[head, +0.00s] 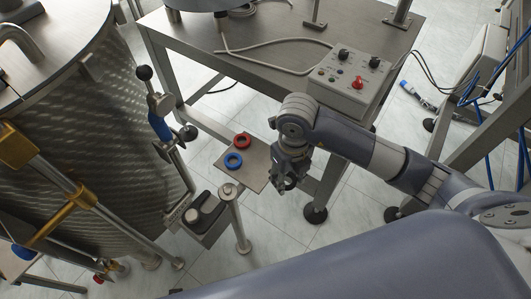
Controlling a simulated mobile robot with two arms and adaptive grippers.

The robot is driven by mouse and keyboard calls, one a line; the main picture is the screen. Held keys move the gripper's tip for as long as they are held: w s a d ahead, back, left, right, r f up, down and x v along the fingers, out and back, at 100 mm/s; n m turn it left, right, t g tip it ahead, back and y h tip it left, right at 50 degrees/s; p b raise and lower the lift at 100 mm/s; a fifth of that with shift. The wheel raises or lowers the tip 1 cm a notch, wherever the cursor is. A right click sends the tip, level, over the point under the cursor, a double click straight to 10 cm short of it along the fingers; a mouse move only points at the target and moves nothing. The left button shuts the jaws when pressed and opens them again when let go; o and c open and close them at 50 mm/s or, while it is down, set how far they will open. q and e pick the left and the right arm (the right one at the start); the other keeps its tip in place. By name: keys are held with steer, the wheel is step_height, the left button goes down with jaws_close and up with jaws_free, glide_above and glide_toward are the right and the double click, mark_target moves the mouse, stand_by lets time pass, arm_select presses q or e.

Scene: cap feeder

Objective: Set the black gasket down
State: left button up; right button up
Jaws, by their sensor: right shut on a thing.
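My right gripper (284,184) points down at the right edge of a small metal plate (260,165). It is shut on the black gasket (290,183), a small dark ring at its fingertips, partly hidden by the fingers. The ring is at or just beyond the plate's right edge; I cannot tell its height over the plate. A red ring (242,141) and a blue ring (233,160) lie on the plate to the left of the gripper. My left gripper does not show.
A large steel vessel (100,110) with a blue-handled lever (159,124) stands at the left. A metal bench (270,45) with a control box (347,79) is behind my right arm. A small bracket (204,214) sits in front of the plate. The plate's front left part is bare.

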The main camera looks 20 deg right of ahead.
steer(key=w, duration=0.7)
steer(key=w+f, duration=0.1)
steer(key=w, duration=0.3)
steer(key=shift+a+b, duration=0.35)
steer(key=shift+w, duration=0.15)
steer(key=shift+f, duration=0.2)
step_height(320, 180, down, 3)
steer(key=shift+f+b, duration=0.1)
steer(key=shift+b, duration=0.2)
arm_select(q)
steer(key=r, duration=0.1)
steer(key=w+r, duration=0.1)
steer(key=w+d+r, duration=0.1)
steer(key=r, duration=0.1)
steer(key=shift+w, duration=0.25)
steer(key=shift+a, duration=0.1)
arm_select(e)
steer(key=shift+f, duration=0.1)
steer(key=o, duration=0.8)
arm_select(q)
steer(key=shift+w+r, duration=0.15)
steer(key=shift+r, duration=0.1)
arm_select(e)
steer(key=shift+o, duration=0.2)
